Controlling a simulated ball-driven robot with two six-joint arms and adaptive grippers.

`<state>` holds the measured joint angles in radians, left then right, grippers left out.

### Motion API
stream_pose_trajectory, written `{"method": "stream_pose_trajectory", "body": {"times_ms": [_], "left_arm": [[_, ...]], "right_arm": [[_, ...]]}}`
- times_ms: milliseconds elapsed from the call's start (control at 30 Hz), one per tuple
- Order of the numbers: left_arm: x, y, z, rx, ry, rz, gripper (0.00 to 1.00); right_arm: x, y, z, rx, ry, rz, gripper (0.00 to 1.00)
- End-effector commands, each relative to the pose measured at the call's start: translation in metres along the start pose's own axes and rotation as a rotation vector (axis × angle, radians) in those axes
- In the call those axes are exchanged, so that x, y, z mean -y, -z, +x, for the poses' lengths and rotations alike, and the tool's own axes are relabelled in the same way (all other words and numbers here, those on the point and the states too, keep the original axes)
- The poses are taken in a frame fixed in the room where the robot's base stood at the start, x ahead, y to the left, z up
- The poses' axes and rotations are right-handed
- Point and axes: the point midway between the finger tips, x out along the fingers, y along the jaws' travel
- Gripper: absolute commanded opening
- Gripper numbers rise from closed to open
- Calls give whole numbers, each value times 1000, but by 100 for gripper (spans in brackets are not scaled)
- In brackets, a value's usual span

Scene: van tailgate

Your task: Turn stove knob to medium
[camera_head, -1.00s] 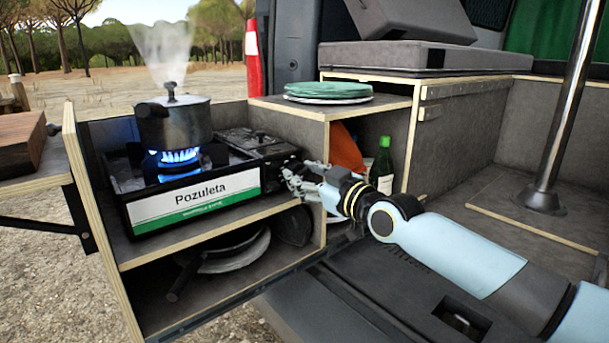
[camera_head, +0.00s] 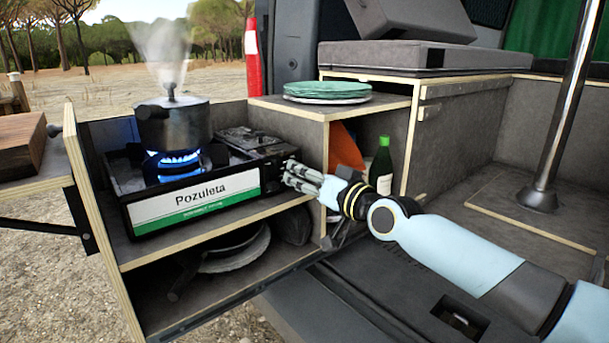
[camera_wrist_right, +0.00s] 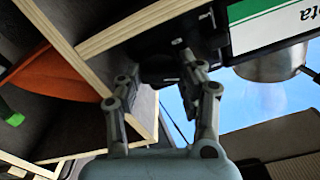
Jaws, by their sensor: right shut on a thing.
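The black camping stove, with its white and green Pozuleta label (camera_head: 196,201), sits on the upper shelf of the pull-out unit. A dark pot (camera_head: 175,125) stands on its burner over a blue flame (camera_head: 172,165), and steam rises above it. My right gripper (camera_head: 287,174) is at the stove's right end, its fingers pointing at the control side. In the right wrist view the fingers (camera_wrist_right: 158,70) are shut on the dark stove knob (camera_wrist_right: 157,68), which is mostly in shadow; its exact setting cannot be read. My left gripper is not in view.
Green plates (camera_head: 327,90) lie on the counter behind the gripper. A green bottle (camera_head: 381,165) and an orange item (camera_head: 345,148) stand in the cubby beside it. Pans (camera_head: 235,252) lie on the lower shelf. A metal post (camera_head: 565,100) rises at the right.

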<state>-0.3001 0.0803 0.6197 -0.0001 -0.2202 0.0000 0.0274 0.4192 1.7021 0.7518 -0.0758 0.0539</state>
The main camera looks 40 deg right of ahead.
Motion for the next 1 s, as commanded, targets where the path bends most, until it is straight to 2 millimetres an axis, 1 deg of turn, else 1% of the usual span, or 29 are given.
{"method": "stream_pose_trajectory", "body": {"times_ms": [200, 567, 600, 633, 667, 1000], "left_arm": [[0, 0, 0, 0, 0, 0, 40], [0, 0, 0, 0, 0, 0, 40], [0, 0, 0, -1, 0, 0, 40], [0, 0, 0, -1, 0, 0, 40], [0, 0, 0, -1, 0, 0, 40], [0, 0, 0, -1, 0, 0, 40]], "right_arm": [[-1, -2, 0, 4, -2, 33, 6], [-1, -2, -1, 4, -2, 36, 6], [-1, -2, -1, 4, -2, 36, 40], [-1, -2, -1, 4, -2, 35, 44], [-1, -2, -1, 4, -2, 35, 47], [1, 1, 0, 1, 1, 34, 47]]}}
